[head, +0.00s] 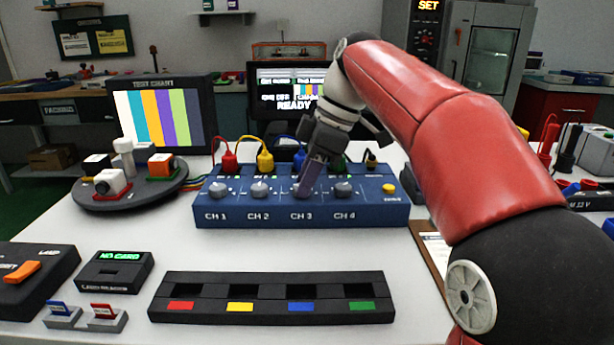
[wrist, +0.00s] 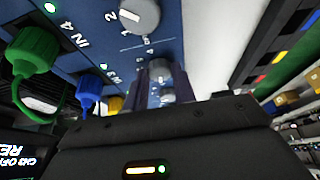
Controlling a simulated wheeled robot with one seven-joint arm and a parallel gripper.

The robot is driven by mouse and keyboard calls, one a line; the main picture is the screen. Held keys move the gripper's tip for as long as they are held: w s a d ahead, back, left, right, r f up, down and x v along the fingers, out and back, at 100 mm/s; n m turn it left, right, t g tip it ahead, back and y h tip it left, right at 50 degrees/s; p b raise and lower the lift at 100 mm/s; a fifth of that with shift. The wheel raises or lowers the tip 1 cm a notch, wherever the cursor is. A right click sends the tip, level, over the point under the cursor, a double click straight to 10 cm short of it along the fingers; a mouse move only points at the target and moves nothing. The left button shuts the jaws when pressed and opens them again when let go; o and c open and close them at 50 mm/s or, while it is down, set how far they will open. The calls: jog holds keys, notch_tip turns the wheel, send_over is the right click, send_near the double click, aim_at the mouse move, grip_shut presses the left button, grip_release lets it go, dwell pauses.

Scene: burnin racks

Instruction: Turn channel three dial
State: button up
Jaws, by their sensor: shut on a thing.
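The blue channel box (head: 375,213) sits on the white table with four grey dials labelled CH 1 to CH 4. My gripper (head: 306,190) reaches down onto the CH 3 position and is shut on that dial, which its fingers mostly hide. The CH 4 dial (head: 343,189) is just to the right, apart from the fingers. The CH 2 dial (head: 260,188) and CH 1 dial (head: 219,190) stand free to the left. In the wrist view, my gripper (wrist: 160,75) points along the box face, and the CH 4 dial (wrist: 138,14) shows above it. The CH 3 pointer angle cannot be read.
Red (head: 229,160), yellow (head: 265,160), blue and green plugs with cables stand behind the dials. A monitor (head: 288,90) behind reads READY. A black tray (head: 272,313) with coloured tabs lies in front. A turntable (head: 130,200) with camera blocks stands left.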

dwell(0.4)
jog(key=o, duration=1)
jog(key=shift+v, duration=3.9)
